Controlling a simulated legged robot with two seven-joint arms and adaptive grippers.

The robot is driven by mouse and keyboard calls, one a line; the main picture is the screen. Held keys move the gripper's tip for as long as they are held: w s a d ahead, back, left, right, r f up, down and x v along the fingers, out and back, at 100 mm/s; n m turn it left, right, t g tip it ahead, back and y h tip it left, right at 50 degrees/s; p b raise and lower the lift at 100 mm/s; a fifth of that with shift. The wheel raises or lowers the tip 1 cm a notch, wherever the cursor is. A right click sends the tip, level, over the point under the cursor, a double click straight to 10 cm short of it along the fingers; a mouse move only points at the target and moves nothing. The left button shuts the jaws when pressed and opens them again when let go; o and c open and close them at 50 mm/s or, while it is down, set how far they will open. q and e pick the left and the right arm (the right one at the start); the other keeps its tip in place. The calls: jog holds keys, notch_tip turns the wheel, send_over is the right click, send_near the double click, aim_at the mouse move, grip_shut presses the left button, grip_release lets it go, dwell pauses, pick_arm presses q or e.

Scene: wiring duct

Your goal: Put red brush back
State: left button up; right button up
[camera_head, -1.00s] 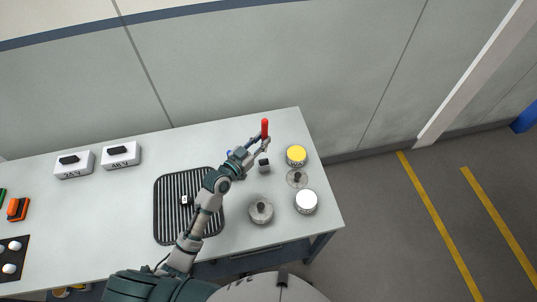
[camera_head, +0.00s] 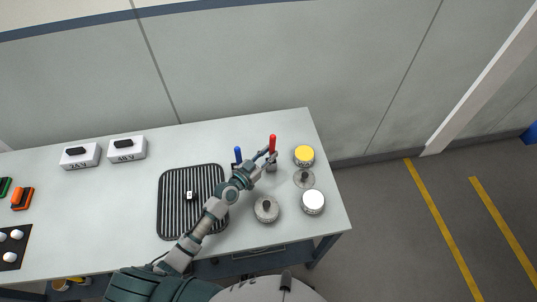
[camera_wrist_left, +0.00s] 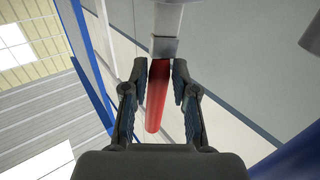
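The red brush (camera_head: 272,143) stands upright in the head view, at the back right of the table, just above a small dark grey block (camera_head: 271,168). My left gripper (camera_head: 268,158) is around it. In the left wrist view, the red handle (camera_wrist_left: 157,98) runs between the two fingers, and the fingertips (camera_wrist_left: 160,68) close on it just by its grey metal collar (camera_wrist_left: 164,48). Whether the brush's lower end is inside the block or just over it cannot be told. My right gripper is not in view.
A blue-handled brush (camera_head: 238,154) stands left of the gripper. A black ribbed mat (camera_head: 175,205) lies left.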

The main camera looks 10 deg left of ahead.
pick_arm(q)
jog(key=shift+o, duration=1.4)
jog(key=shift+f, duration=0.5)
jog(key=shift+w+a+r, duration=0.15)
jog(key=shift+w, duration=0.05)
